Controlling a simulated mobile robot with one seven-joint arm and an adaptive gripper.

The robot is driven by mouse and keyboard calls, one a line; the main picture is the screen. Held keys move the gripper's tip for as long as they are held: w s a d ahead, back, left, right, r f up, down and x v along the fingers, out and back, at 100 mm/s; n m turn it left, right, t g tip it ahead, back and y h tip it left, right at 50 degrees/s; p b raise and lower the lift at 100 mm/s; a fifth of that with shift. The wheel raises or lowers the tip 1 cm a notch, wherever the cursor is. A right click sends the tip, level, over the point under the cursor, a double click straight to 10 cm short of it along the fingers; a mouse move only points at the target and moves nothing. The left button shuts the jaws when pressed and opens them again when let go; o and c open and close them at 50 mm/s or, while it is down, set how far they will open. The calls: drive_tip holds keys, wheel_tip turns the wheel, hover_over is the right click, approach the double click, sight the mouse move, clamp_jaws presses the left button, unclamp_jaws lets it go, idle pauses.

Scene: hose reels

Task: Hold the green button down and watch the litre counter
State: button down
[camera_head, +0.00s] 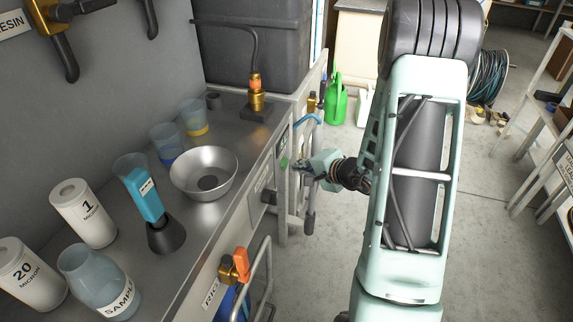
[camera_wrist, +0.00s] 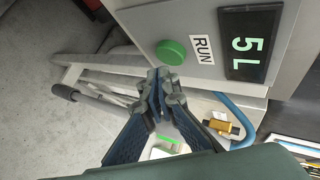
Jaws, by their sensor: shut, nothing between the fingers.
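The green button (camera_wrist: 171,52) is round and sits on a pale grey panel in the wrist view, beside a RUN label (camera_wrist: 201,49). The litre counter (camera_wrist: 249,46) is a dark display to its right and reads "5 L" in green. My gripper (camera_wrist: 165,82) is shut and empty, its fingertips just below the button in the picture. The button's face is uncovered, and I see no contact. In the head view the button (camera_head: 284,162) shows small on the bench's end panel, with my gripper (camera_head: 303,167) close to its right.
A steel bench (camera_head: 205,215) holds a metal bowl (camera_head: 203,170), beakers and filter cartridges. An orange-handled valve (camera_head: 240,264) and grey pipes stick out from its front. A green watering can (camera_head: 336,104) stands on the floor behind.

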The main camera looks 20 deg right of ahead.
drive_tip(key=s+d, duration=0.2)
drive_tip(key=d+b, duration=0.1)
drive_tip(key=d, duration=0.1)
drive_tip(key=shift+s+d, duration=0.1)
drive_tip(key=shift+s, duration=0.3)
idle(0.4)
